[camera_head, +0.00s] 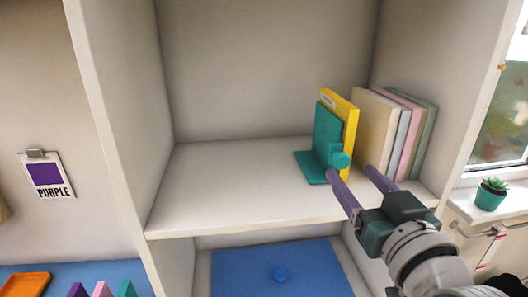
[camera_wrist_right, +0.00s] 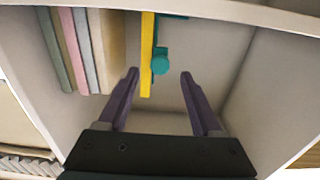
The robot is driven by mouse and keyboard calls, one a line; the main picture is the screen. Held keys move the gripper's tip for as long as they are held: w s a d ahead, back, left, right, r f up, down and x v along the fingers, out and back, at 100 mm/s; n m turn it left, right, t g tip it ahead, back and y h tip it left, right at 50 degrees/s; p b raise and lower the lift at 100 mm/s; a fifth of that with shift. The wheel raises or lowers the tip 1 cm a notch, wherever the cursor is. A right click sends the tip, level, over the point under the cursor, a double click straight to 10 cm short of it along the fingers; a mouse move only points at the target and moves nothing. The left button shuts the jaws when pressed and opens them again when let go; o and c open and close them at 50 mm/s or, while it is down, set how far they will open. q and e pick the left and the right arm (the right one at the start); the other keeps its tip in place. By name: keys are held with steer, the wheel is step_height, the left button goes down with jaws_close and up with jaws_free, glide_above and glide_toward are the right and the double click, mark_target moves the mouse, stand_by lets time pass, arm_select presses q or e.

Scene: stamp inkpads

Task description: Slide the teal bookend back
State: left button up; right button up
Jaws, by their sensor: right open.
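My right gripper (camera_head: 350,171) is open at the front of the shelf, fingers pointing inward. In the right wrist view the teal knob (camera_wrist_right: 160,64) and the yellow book's edge (camera_wrist_right: 147,55) show between the open fingertips (camera_wrist_right: 160,74). I cannot tell whether a finger touches the knob. My left gripper is not in view.
Several books, cream (camera_head: 374,120), grey, pink and green, stand to the right by the shelf wall. The shelf (camera_head: 220,180) is bare to the left.

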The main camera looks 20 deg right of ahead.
mark_target(343, 163)
steer(key=shift+x, duration=2.05)
steer(key=shift+c, duration=0.3)
jaws_close()
